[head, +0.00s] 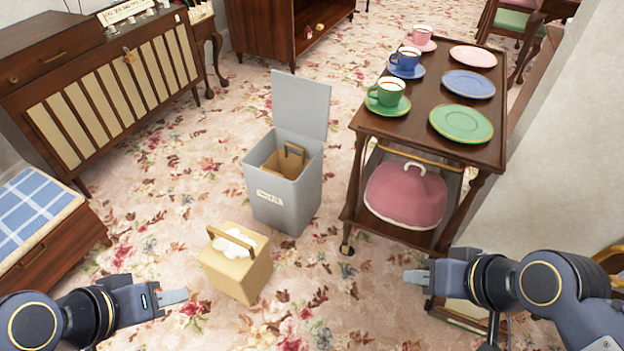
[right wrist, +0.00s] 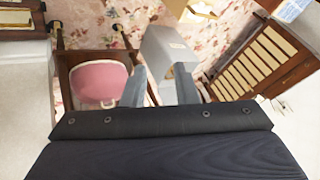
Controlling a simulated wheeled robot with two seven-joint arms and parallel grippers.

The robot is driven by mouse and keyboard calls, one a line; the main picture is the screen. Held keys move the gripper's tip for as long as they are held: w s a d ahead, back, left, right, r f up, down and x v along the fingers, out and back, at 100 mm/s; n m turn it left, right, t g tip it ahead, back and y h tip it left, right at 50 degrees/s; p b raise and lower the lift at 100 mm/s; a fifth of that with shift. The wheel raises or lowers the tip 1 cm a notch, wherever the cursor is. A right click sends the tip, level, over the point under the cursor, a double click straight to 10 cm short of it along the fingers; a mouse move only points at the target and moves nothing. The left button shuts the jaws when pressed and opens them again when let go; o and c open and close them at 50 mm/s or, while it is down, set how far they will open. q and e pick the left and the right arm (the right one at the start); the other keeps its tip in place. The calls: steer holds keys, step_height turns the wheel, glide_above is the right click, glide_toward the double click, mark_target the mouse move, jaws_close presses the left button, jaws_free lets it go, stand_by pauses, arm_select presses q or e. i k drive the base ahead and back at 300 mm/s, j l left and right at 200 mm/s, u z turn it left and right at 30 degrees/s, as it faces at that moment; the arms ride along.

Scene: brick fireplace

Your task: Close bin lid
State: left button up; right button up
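The grey bin (head: 284,205) stands upright on the carpet in the middle of the head view, with a small label on its front. Its lid (head: 301,103) stands up, open, at the back edge. A tan container (head: 285,162) with a handle sits inside the bin. My left gripper (head: 174,297) is low at the left, apart from the bin; its finger gap cannot be made out. My right gripper (head: 414,278) is at the right, apart from the bin. The right wrist view shows its two fingers spread and empty, with the grey bin (right wrist: 166,48) beyond them.
A yellow box (head: 238,275) with a handle and white contents stands on the floor before the bin. A wooden trolley (head: 425,122) with cups and plates stands close on the right. A slatted cabinet (head: 110,92) is at left. Carpet is clear between bin and cabinet.

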mark_target(300, 105)
steer(key=i+l+u, duration=0.25)
steer(key=i, duration=0.2)
steer(key=i+l+u, duration=0.3)
steer(key=i, duration=0.15)
steer(key=i+l+u, duration=0.15)
steer(key=u, duration=0.3)
steer(key=l+u, duration=0.45)
steer(key=i+j, duration=0.05)
